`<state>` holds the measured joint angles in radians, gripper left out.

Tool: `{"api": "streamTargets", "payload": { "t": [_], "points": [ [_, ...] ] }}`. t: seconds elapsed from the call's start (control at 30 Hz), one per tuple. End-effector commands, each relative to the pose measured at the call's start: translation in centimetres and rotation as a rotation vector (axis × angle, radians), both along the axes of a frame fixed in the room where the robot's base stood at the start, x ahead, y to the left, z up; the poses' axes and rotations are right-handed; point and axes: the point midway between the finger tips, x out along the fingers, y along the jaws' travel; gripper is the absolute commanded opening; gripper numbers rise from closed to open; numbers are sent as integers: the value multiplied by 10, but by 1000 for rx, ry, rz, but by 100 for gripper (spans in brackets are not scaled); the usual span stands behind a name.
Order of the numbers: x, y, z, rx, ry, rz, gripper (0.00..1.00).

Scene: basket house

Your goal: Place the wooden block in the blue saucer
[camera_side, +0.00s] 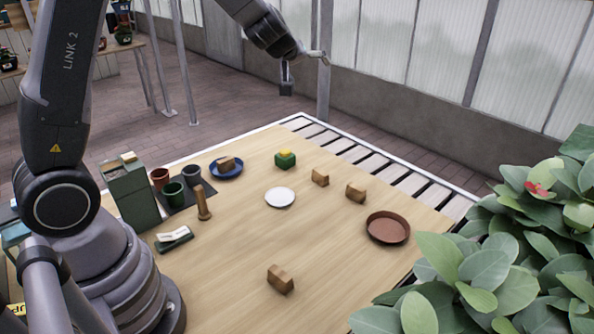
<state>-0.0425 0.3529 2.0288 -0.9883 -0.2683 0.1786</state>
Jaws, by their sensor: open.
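A blue saucer (239,172) sits near the far left part of the table, and a wooden block (227,163) rests in it. Two similar wooden blocks, one (320,177) right of centre and one (356,192) farther right, lie on the table. Another wooden block (280,279) lies near the front. My gripper (306,74) is high above the far edge of the table, clear of the blue saucer and every block. It is open, with nothing visible between its fingers.
Pots (173,194), a green box (130,190) and a wooden peg (203,204) crowd the left. Leafy plants (500,250) cover the right corner.

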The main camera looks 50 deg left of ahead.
Motion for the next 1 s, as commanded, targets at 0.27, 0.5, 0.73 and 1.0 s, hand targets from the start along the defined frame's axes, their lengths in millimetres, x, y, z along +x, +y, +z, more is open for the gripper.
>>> {"api": "streamTargets", "payload": {
  "t": [0.27,0.5,0.73,1.0],
  "points": [
    [-155,-85,93,63,110,-556,85],
    [-305,-83,81,249,357,-769,85],
    [-362,-66,66,338,486,-788,85],
    [-364,-65,65,342,494,-788,85]
  ]
}}
